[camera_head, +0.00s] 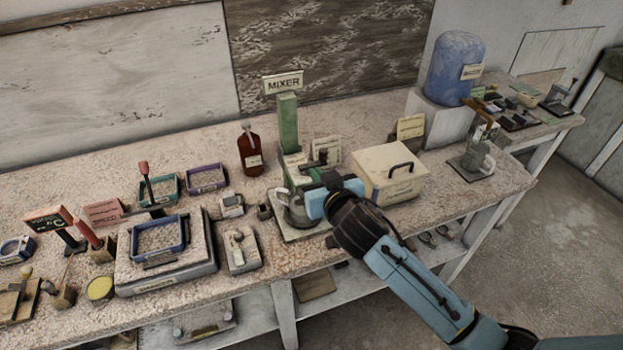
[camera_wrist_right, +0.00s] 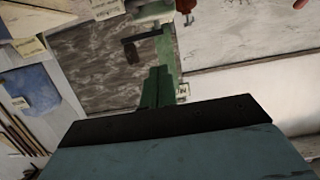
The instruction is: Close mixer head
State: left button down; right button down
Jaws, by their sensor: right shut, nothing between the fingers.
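The mixer (camera_head: 287,125) stands near the middle of the bench, with a tall green column and a "MIXER" sign (camera_head: 283,83) above it. Its lower part and a grey metal bowl (camera_head: 295,215) sit on a pale base plate (camera_head: 312,232). My right gripper (camera_head: 308,203) is shut and empty, right at the mixer's front by the bowl. It and my arm hide part of the mixer, so I cannot tell the head's tilt or whether I touch it. In the right wrist view the green column (camera_wrist_right: 166,60) shows beyond my gripper. My left gripper is not in view.
A cream box with a black handle (camera_head: 391,175) stands close right of my gripper. A brown bottle (camera_head: 250,152) is behind left of the mixer. A scale with a blue tray (camera_head: 158,238) and small items fill the left. A blue water jug (camera_head: 454,70) is at the back right.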

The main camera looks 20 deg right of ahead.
aim_at(305, 169)
jog(key=w+f, duration=0.4)
jog(key=shift+w+a, duration=0.1)
jog(key=shift+a, duration=0.05)
jog(key=shift+f, duration=0.6)
